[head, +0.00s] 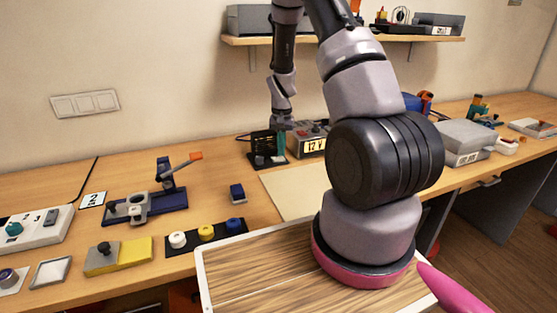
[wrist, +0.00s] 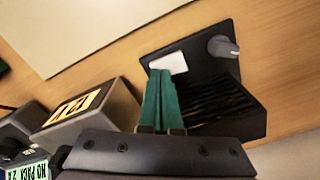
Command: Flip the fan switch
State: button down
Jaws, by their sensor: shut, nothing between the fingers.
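The fan (head: 263,146) is a small black slatted unit on a black base on the bench, at the back centre in the head view. In the wrist view its black base (wrist: 195,55) carries a white plate and a grey knob (wrist: 222,47), and the dark slatted part (wrist: 225,105) is at lower right. I cannot tell which of the plate or knob is the switch. My gripper (wrist: 160,78) is shut and empty, its green fingers pointing at the base close to the white plate (wrist: 168,64). Whether they touch is unclear. In the head view it is beside the fan.
A grey box marked 12 V (head: 311,143) stands just right of the fan; it also shows in the wrist view (wrist: 95,112). A pale mat (head: 292,190) lies in front. A blue block (head: 237,192) and a button strip (head: 207,233) are at left. A shelf (head: 345,40) hangs above.

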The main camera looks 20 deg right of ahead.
notch_tip(320, 180, up, 6)
jog(key=shift+r, duration=0.2)
dwell(0.4)
dwell(0.4)
jog(key=s+a+r+t, duration=0.1)
jog(key=s+a+r, duration=0.15)
jog(key=r, duration=0.55)
jog(key=s+a+r+t+y, duration=0.1)
jog(key=s+r, duration=0.2)
jog(key=r, duration=0.4)
jog(key=s+a+r+t, duration=0.2)
jog(key=s+r, duration=0.1)
jog(key=r, duration=0.5)
jog(key=s+a+r+n+t, duration=0.1)
jog(key=s+r, duration=0.3)
jog(key=s, duration=0.4)
jog(key=s+a+r+t+y, duration=0.1)
jog(key=s+a+r+t, duration=0.1)
jog(key=s+r, duration=0.3)
jog(key=shift+s+a+r+n, duration=0.2)
jog(key=shift+s+r+n, duration=0.15)
jog(key=shift+s, duration=1.75)
